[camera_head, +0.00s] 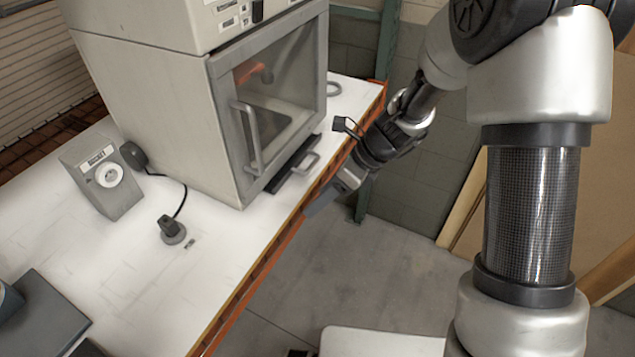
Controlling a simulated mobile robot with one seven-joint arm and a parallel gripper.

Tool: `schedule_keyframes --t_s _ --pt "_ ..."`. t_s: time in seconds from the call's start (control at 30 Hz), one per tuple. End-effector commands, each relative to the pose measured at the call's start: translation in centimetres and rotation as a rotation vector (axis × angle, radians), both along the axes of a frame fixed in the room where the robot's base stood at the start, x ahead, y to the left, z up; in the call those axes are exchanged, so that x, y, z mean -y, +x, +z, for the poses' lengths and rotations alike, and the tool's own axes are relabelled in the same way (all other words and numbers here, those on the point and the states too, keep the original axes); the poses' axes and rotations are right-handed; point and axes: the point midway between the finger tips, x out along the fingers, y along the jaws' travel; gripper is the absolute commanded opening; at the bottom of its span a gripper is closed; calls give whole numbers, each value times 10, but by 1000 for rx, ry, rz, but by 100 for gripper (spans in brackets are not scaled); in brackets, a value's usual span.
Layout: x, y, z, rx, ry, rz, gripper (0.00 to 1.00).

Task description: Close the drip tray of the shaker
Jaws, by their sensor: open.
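The shaker (155,110) is a large pale cabinet on the white bench, with a glass-fronted door (275,75) that looks shut. Its drip tray (283,181) is a thin dark slab that sticks out under the door at the right-hand front. My gripper (316,207) is just beyond the bench edge, to the right of and below the tray. It looks apart from the handle. It is open and nothing shows in it. The inner part of the tray is hidden under the shaker.
A grey box with a round dial (105,172) and a small black knob-like piece with a cord (171,228) stand on the bench (130,270) at left. A dark flat device (42,318) lies at lower left. The floor (300,285) beyond the orange bench edge is mostly clear.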

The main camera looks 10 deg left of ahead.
Motion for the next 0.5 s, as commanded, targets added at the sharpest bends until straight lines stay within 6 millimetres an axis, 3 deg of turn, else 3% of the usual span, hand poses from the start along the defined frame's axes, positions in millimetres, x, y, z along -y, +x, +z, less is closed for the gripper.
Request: schedule_keyframes --t_s 0.03,0.1,0.13,0.3,0.5 --pt "15 4 -44 -25 96 -18 68" --pt "26 12 -60 -18 248 -19 78" --pt "32 16 -65 -4 318 -23 78" --pt "78 51 -68 190 669 -83 78" --pt "132 76 -51 437 883 -153 78"
